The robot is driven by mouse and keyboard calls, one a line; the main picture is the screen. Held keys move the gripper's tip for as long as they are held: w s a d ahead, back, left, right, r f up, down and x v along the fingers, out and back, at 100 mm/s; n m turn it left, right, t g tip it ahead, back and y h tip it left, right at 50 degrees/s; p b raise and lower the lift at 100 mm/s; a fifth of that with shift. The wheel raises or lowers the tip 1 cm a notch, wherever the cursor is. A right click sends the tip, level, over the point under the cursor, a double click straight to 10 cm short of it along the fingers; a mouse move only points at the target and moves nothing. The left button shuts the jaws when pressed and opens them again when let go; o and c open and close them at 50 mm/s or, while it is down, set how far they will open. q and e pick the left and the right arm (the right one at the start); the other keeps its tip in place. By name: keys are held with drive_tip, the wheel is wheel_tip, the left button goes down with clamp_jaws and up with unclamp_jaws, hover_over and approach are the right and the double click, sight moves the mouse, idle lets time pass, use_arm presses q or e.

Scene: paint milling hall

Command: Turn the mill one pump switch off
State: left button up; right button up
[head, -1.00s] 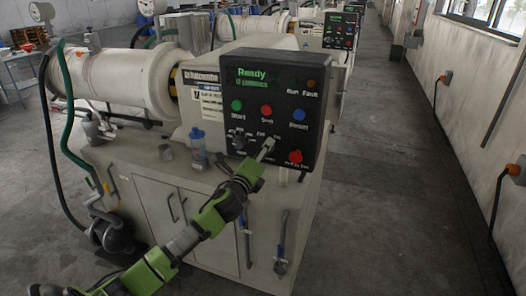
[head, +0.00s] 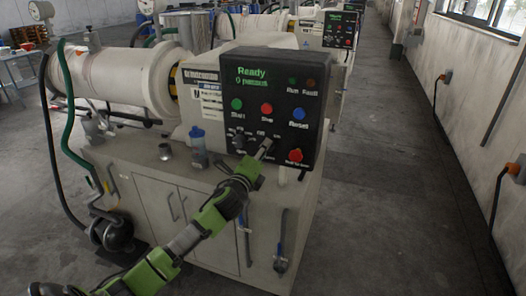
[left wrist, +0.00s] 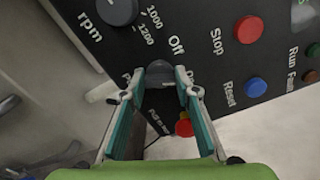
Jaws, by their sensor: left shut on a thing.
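The pump switch (left wrist: 160,74) is a dark round knob on the black control panel (head: 229,122) of the nearest mill. An "Off" label sits just above it in the left wrist view; its other labels are partly covered by the fingers. My left gripper (left wrist: 166,92) is shut on this switch, one fingertip on each side of it. In the head view my left gripper (head: 264,149) reaches the lower part of the panel and hides the switch. I cannot tell which way the switch points. My right gripper is not in view.
The rpm dial (left wrist: 117,10), red Stop button (left wrist: 248,29), blue Reset button (left wrist: 255,87) and red push-to-stop button (head: 295,155) are close by. The aisle at right is clear.

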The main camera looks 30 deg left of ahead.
use_arm(q)
drive_tip(key=shift+o, duration=0.2)
drive_tip(key=n, duration=0.6)
drive_tip(key=shift+f+p, duration=0.15)
drive_tip(key=shift+p, duration=0.15)
drive_tip(key=shift+f+n+p, duration=0.1)
drive_tip(key=shift+n+p, duration=0.25)
drive_tip(key=shift+n, duration=1.95)
drive_tip(key=o, duration=1.1)
drive_tip(key=shift+s, duration=0.1)
drive_tip(key=v, duration=1.1)
drive_tip(key=shift+s+d, duration=0.2)
drive_tip(key=shift+s, duration=0.2)
